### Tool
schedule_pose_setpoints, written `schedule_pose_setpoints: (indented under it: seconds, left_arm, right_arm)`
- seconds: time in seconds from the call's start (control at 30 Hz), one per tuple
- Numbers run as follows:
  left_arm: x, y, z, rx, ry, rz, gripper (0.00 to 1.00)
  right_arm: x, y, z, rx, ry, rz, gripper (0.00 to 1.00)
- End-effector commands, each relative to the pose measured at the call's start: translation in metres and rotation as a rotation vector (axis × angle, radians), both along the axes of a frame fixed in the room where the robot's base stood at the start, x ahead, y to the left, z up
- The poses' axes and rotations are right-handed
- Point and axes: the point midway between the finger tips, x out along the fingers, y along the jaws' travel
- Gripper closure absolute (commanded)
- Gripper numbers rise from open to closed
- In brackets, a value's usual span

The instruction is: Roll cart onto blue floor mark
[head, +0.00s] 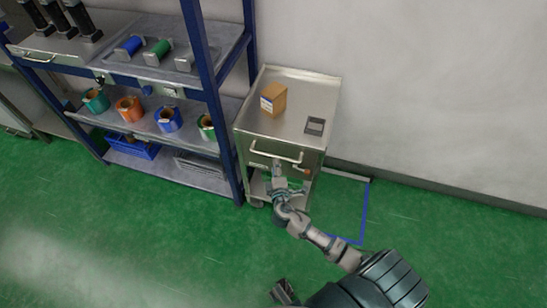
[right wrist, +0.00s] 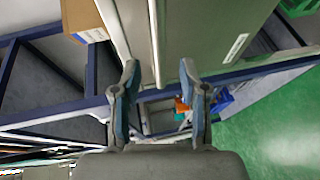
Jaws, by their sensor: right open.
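The steel cart (head: 308,85) stands against the wall, right of the blue shelf, with a bar handle (head: 275,156) on its near side. My right gripper (head: 279,174) is at the handle, open. In the right wrist view the handle bar (right wrist: 154,35) runs between the spread fingers of the right gripper (right wrist: 160,72), with gaps on both sides. The blue floor mark (head: 365,210) is a thin outline on the green floor, right of the cart; the cart and my arm hide part of it.
A cardboard box (head: 273,99) and a small dark panel (head: 315,126) are on the cart top. The blue shelf (head: 205,75) with several spools stands close left of the cart. The wall (head: 430,90) is behind. The green floor at right is clear.

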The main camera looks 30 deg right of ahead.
Motion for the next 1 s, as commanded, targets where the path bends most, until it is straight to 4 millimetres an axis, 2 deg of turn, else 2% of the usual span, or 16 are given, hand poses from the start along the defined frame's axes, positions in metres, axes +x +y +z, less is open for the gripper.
schedule_pose_setpoints:
  seconds: [0.1, 0.3, 0.7, 0.87, 0.9, 1.0]
  left_arm:
    - [-0.002, 0.0, 0.009, 0.0, -0.002, 0.001, 0.08]
    - [-0.006, 0.001, 0.023, 0.0, -0.006, 0.002, 0.08]
    - [-0.006, 0.001, 0.027, 0.001, -0.004, 0.002, 0.08]
    - [-0.007, 0.001, 0.027, 0.001, -0.003, 0.002, 0.08]
    - [-0.007, 0.001, 0.027, 0.001, -0.003, 0.002, 0.08]
    - [-0.007, 0.001, 0.027, 0.001, -0.003, 0.002, 0.08]
  right_arm:
    - [0.022, -0.011, -0.006, 0.0, 0.0, 0.0, 0.57]
    - [0.046, -0.023, -0.01, 0.0, 0.0, 0.001, 0.57]
    - [0.053, -0.026, -0.011, 0.002, 0.0, 0.001, 0.57]
    - [0.052, -0.026, -0.011, 0.002, 0.0, 0.001, 0.97]
    - [0.052, -0.026, -0.011, 0.002, 0.0, 0.001, 1.0]
    - [0.052, -0.026, -0.012, 0.002, 0.001, 0.001, 1.0]
